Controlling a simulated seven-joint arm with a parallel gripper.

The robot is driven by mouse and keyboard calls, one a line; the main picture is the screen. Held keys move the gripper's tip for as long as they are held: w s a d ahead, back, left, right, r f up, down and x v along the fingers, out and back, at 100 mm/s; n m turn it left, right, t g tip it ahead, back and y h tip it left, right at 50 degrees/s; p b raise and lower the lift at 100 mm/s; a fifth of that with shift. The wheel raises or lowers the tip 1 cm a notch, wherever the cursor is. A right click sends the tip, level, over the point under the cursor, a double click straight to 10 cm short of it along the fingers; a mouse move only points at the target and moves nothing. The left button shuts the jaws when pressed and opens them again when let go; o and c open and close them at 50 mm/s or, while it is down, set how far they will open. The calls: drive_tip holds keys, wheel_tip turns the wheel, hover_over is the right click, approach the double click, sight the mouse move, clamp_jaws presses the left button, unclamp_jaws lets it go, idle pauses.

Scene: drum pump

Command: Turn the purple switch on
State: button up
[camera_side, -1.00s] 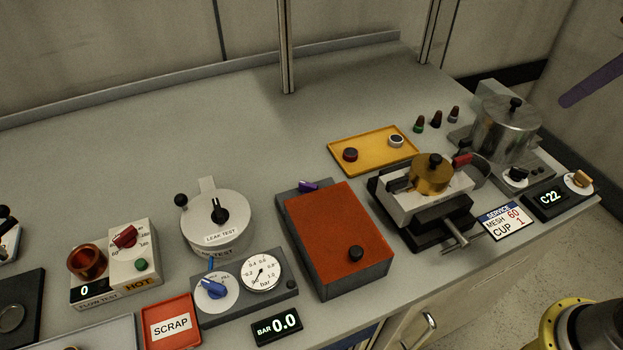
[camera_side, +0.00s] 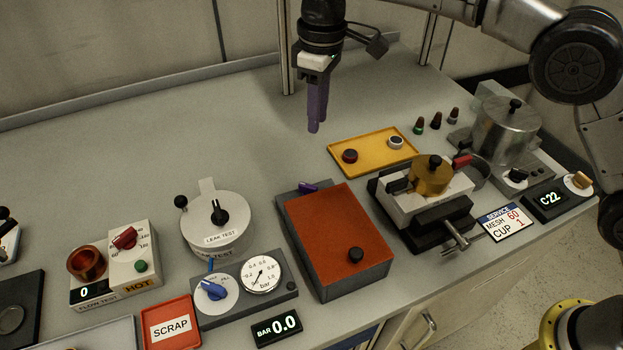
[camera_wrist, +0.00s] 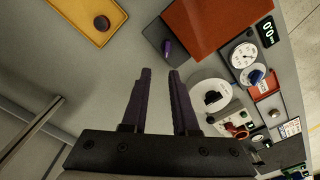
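The purple switch (camera_side: 308,187) is a small lever on the back-left edge of a dark grey box with an orange-red top (camera_side: 335,225). In the wrist view the purple switch (camera_wrist: 167,48) shows above and slightly right of the gap between my fingers. My gripper (camera_side: 315,128) has purple fingers pointing down and hangs in the air above and behind the switch, touching nothing. In the wrist view my gripper (camera_wrist: 160,75) is open, with an empty gap between its two fingers.
A yellow tray (camera_side: 372,150) with two round pieces lies right of the gripper. A white leak-test pot (camera_side: 215,220) stands left of the orange-topped box. A clamp fixture with a brass cup (camera_side: 432,175) stands to the right. The bench behind the box is clear.

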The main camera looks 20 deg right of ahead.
sight(311, 186)
drive_tip(key=f, duration=0.5)
drive_tip(key=a+f, duration=0.1)
drive_tip(key=f, duration=1)
drive_tip(key=shift+s+a, duration=0.25)
drive_tip(key=shift+s, duration=0.1)
clamp_jaws()
